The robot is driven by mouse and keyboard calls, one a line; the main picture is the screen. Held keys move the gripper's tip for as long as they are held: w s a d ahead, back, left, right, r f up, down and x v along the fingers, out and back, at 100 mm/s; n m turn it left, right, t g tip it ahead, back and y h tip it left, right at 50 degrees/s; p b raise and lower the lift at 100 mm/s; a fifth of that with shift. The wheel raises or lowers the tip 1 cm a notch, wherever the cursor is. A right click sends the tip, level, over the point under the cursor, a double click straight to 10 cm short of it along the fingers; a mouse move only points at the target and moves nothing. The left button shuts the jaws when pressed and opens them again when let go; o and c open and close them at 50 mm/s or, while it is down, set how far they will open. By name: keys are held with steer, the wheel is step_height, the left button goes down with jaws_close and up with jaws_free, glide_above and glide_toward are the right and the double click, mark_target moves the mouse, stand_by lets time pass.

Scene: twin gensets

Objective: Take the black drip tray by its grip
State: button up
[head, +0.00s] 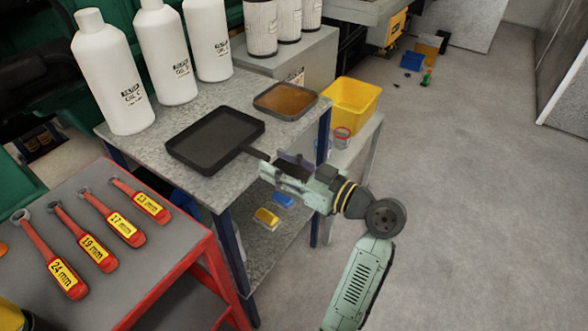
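The black drip tray (215,138) is a shallow square pan lying flat on the grey speckled bench, near its front right edge. Its short grip (256,153) points right, toward the bench edge. My gripper (270,167) comes in from the right and has its fingers at the outer end of the grip. The fingers overlap the grip's end in this view, so I cannot tell whether they touch it or how far apart they are.
On the bench (170,150) stand several white oil bottles (107,80) and a grey tray with brown contents (284,101). A yellow bin (352,103) is behind my gripper. A red-framed table (95,235) with several wrenches is front left.

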mark_target(251, 150)
steer(key=shift+b+x, duration=0.55)
steer(key=shift+x, duration=2.5)
steer(key=shift+c, duration=0.4)
jaws_close()
steer(key=shift+f, duration=0.1)
